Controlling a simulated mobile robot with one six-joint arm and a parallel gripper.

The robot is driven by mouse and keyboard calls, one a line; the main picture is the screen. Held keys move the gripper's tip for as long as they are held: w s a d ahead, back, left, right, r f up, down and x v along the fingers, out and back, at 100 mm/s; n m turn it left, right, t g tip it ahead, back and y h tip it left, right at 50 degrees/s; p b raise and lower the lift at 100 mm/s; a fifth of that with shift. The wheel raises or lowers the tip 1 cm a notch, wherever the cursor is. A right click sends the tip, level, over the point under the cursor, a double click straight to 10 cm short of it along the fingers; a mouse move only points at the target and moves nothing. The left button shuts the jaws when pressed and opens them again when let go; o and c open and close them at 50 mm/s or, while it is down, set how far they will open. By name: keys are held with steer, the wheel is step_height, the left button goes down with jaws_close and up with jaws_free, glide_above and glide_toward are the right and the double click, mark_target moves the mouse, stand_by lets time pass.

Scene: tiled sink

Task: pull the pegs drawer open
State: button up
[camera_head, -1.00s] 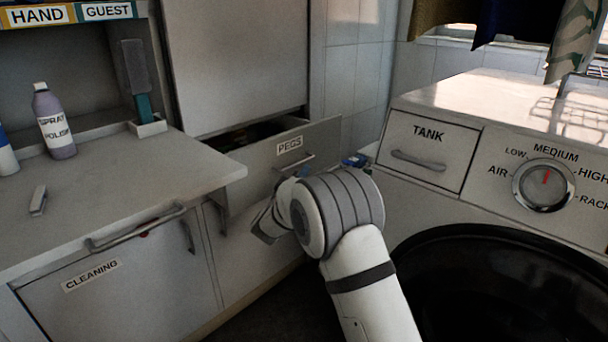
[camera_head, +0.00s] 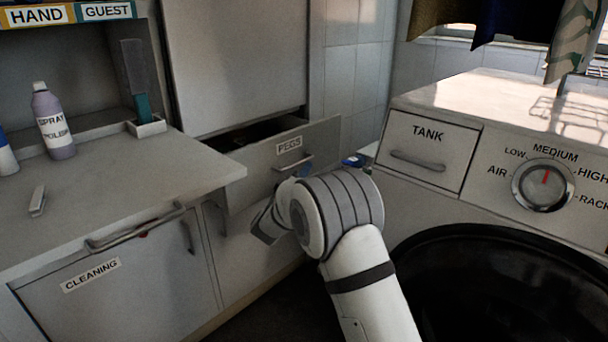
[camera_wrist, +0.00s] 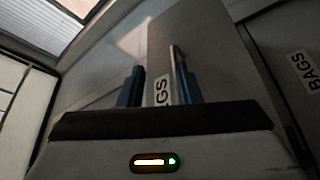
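The pegs drawer (camera_head: 255,163), grey with a PEGS label, stands partly open below a tall cabinet panel, with a dark gap above its front. Its bar handle (camera_head: 297,163) is on the front, below the label. My gripper (camera_head: 303,172) is at the handle, mostly hidden behind my white arm. In the wrist view, the two blue fingers of my gripper (camera_wrist: 159,84) are apart, with the handle (camera_wrist: 177,58) and part of the label showing between them. The handle appears close to the right finger. I cannot tell whether they touch.
A blue item (camera_head: 355,160) lies behind the drawer's right end.

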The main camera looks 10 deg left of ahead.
steer(key=shift+s, duration=0.1)
steer(key=p+v, duration=0.2)
steer(key=v, duration=0.5)
steer(key=shift+s, duration=0.25)
steer(key=shift+a+f, duration=0.1)
